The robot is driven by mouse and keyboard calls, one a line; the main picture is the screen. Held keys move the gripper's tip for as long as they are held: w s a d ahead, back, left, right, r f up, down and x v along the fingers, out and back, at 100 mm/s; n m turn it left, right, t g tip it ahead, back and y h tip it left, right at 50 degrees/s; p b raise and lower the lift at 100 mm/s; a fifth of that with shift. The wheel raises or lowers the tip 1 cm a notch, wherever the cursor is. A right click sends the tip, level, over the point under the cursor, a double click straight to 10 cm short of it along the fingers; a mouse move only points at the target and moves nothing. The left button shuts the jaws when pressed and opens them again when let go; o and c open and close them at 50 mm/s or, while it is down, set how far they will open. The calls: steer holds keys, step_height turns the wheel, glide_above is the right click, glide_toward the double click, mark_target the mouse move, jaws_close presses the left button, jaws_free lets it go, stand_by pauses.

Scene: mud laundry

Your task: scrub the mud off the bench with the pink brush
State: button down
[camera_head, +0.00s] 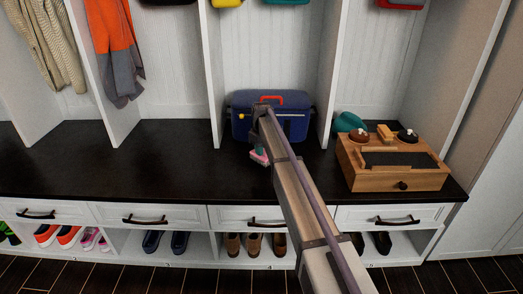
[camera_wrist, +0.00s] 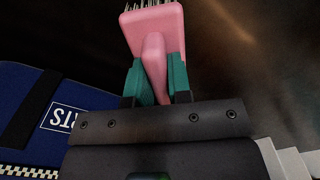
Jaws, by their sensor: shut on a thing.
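The pink brush (camera_wrist: 153,32) is held by its handle between the teal fingers of my gripper (camera_wrist: 157,82); its dark bristles show at the top edge of the wrist view. In the head view the brush (camera_head: 259,158) is small, over the dark bench top (camera_head: 130,165), in front of the blue bag. My gripper (camera_head: 261,148) is shut on it there. I cannot tell whether the bristles touch the bench. The bench top has a brownish sheen in the wrist view (camera_wrist: 245,50); I cannot make out distinct mud.
The blue bag (camera_head: 298,124) with a red handle stands close behind my gripper, and at left in the wrist view (camera_wrist: 50,95). A wooden box (camera_head: 392,178) stands on the right, beside a teal item (camera_head: 348,122). White dividers (camera_head: 211,70) split the bench back. The bench's left side is clear.

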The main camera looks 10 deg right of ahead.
steer(key=shift+r+p, duration=1)
steer(key=shift+r, duration=0.55)
step_height(320, 180, up, 3)
steer(key=p, duration=0.3)
steer(key=shift+r, duration=0.15)
